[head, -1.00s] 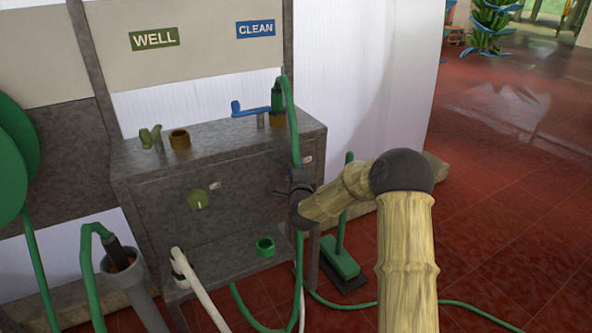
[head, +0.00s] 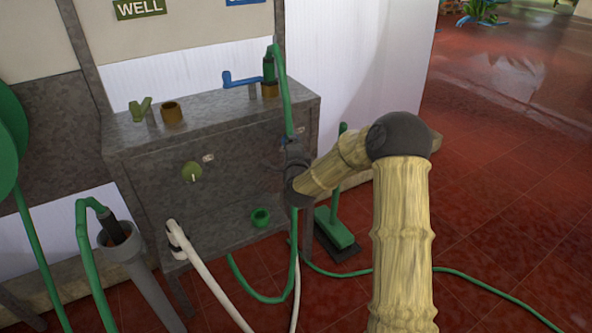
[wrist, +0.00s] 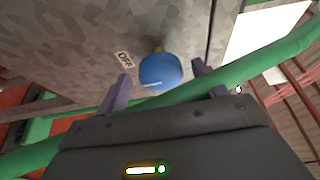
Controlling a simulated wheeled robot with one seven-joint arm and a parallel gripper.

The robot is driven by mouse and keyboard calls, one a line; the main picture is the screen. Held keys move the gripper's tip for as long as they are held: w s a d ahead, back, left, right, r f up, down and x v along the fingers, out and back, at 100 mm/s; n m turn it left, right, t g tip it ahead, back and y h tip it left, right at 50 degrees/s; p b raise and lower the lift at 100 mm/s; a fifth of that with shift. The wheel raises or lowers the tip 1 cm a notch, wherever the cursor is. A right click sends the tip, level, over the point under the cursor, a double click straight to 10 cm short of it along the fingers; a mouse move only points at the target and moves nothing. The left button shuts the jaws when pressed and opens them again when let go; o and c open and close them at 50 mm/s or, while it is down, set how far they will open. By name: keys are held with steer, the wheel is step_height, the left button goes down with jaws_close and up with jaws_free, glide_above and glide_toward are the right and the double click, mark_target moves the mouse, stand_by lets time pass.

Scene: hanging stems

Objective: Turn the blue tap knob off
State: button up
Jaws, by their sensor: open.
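The blue tap knob (wrist: 160,71) is a round knob on the grey speckled cabinet front. Its white pointer mark is at its lower left in the wrist view, turned away from the OFF label (wrist: 124,60) at its upper left. My gripper (wrist: 161,74) is open, with one finger on each side of the knob; I cannot tell whether they touch it. In the head view my gripper (head: 270,164) is at the right of the cabinet front, and only a speck of blue shows beside it.
A green hose (head: 288,95) runs down past my gripper and crosses close below the fingers in the wrist view. A blue lever (head: 240,80) is on top. A green broom (head: 334,228) stands at right.

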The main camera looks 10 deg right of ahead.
steer(key=s+a+p, duration=0.1)
steer(key=s, duration=1.4)
steer(key=shift+a, duration=0.1)
steer(key=s+a+f+n+g+y, duration=0.2)
steer(key=s+f+n+g+y, duration=0.15)
steer(key=s+n+g, duration=0.55)
steer(key=s+d+n+g+h, duration=0.1)
steer(key=s+d+n+g, duration=0.15)
steer(key=s+n, duration=0.35)
steer(key=s+d+n+g+h, duration=0.1)
steer(key=s+n+g, duration=0.3)
steer(key=s, duration=0.4)
steer(key=w+p+v, duration=0.3)
steer(key=p+v, duration=1.3)
steer(key=p, duration=0.1)
steer(key=w+r+p+v, duration=0.1)
steer(key=w+p+v, duration=0.3)
steer(key=p+v, duration=1.2)
steer(key=shift+s+d+r+p, duration=0.2)
steer(key=shift+d+r+p, duration=0.05)
steer(key=shift+r+p, duration=0.4)
